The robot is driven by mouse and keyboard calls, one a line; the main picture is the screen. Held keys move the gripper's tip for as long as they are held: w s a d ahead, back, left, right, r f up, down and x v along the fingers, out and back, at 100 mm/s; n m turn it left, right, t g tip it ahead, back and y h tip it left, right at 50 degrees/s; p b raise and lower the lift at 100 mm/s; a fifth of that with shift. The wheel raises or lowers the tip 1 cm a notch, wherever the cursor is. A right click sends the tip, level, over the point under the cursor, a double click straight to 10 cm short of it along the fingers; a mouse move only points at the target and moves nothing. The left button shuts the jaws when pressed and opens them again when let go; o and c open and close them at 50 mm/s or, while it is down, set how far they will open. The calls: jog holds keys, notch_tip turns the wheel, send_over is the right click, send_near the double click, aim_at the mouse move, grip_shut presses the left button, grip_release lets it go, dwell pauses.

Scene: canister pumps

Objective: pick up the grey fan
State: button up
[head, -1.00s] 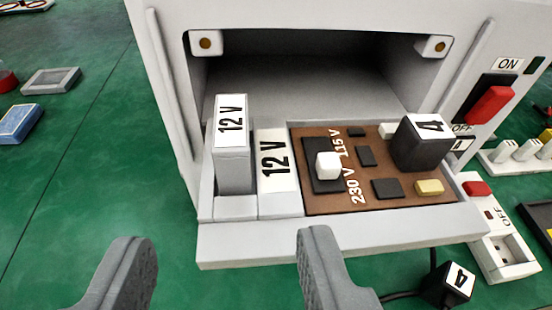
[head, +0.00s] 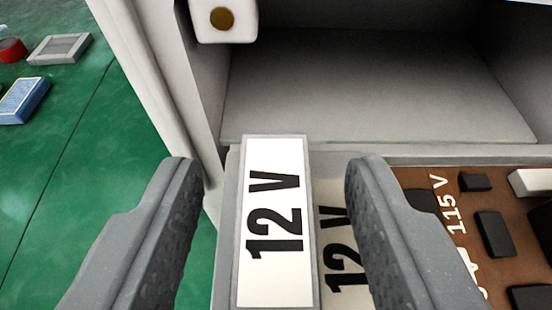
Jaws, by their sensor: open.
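My gripper (head: 276,168) is open and empty. Its fingers appear on either side of a tall grey block (head: 276,215) with a white top marked 12 V; I see a gap on each side. I cannot tell whether the fingertips are below the block's top. Nothing in view is clearly a grey fan. A flat grey square piece with a raised frame (head: 60,49) lies on the green floor at upper left, too small to identify.
A blue box (head: 22,100) and a red round thing (head: 11,50) lie on the floor.

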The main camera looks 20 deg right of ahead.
jog(key=x, duration=0.2)
jog(key=shift+w+d+f, duration=0.1)
jog(key=shift+w+f, duration=0.05)
jog(key=shift+w, duration=0.05)
grip_shut()
